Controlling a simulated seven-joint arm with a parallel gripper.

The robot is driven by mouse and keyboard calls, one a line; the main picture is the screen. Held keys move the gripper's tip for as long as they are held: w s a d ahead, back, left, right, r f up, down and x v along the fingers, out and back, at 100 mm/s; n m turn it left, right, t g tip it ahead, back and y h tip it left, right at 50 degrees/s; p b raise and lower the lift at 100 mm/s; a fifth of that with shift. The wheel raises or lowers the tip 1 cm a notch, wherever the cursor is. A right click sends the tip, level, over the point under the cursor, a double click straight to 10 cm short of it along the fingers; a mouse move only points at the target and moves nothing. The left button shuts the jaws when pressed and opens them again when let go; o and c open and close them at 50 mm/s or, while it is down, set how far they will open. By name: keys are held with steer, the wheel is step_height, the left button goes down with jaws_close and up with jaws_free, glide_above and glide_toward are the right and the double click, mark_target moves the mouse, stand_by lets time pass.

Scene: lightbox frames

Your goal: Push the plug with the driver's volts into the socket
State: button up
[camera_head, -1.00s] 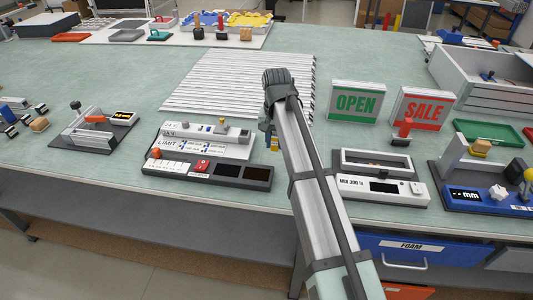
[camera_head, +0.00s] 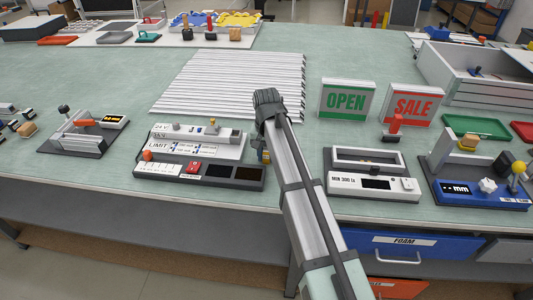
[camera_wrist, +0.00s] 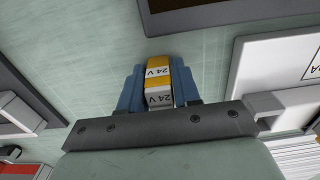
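My gripper (camera_head: 264,157) is at the right end of the white driver board (camera_head: 203,157), above the table. In the wrist view its blue fingers (camera_wrist: 158,90) are shut on a yellow and white plug (camera_wrist: 158,72) printed "24 V". The plug is clear of the board. The driver board reads "24 V" at its upper left and "LIMIT" below, with a grey block along its back edge. A small yellow-topped piece (camera_head: 212,127) stands at that block. The socket opening is too small to make out.
A dark panel (camera_head: 200,174) with a red switch and dark windows lies in front of the board. A white "MIN 300 lx" unit (camera_head: 345,184) stands to the right, OPEN and SALE signs behind it. White slats (camera_head: 235,85) lie behind.

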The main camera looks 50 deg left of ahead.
steer(key=o, duration=0.4)
steer(key=shift+r, duration=0.1)
step_height(320, 180, up, 12)
steer(key=shift+r, duration=0.1)
stand_by(0.5)
